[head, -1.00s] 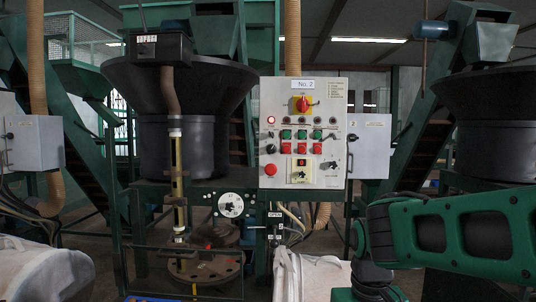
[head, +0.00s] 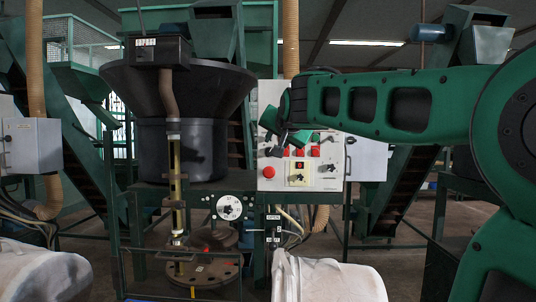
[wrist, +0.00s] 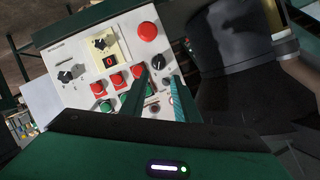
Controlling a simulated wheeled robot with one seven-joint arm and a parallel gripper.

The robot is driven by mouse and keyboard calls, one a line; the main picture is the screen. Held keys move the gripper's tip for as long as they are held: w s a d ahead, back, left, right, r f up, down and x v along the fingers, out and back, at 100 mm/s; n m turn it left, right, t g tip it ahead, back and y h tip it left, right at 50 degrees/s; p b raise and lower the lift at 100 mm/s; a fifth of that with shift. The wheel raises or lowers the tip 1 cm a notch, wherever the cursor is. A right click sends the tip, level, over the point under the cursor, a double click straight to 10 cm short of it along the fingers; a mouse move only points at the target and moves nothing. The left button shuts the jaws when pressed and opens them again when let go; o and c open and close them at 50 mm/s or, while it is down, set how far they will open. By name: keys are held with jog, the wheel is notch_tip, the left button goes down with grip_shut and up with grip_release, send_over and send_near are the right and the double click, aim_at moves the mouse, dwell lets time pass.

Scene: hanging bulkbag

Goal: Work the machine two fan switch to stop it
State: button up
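The light grey control panel (head: 270,95) of the machine is partly hidden by my arm in the head view. In the wrist view the panel (wrist: 60,42) appears turned round, with a red mushroom button (wrist: 148,32), red and green push buttons and dark knobs. My gripper (wrist: 160,77) is open, its two fingers apart and pointing at the panel. A small dark knob (wrist: 158,62) shows close to the fingertips; I cannot tell whether they touch it. Another black knob (wrist: 70,73) is farther left. No label identifying the fan switch is readable. In the head view my gripper (head: 272,138) is over the panel's left side.
A dark hopper (head: 180,130) stands left of the panel. A white dial (head: 230,207) is below it. A grey box (head: 370,165) is beside the panel on the right.

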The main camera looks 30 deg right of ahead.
aim_at(270, 150)
jog(key=x, duration=1)
jog(key=shift+s+f, duration=0.15)
grip_shut()
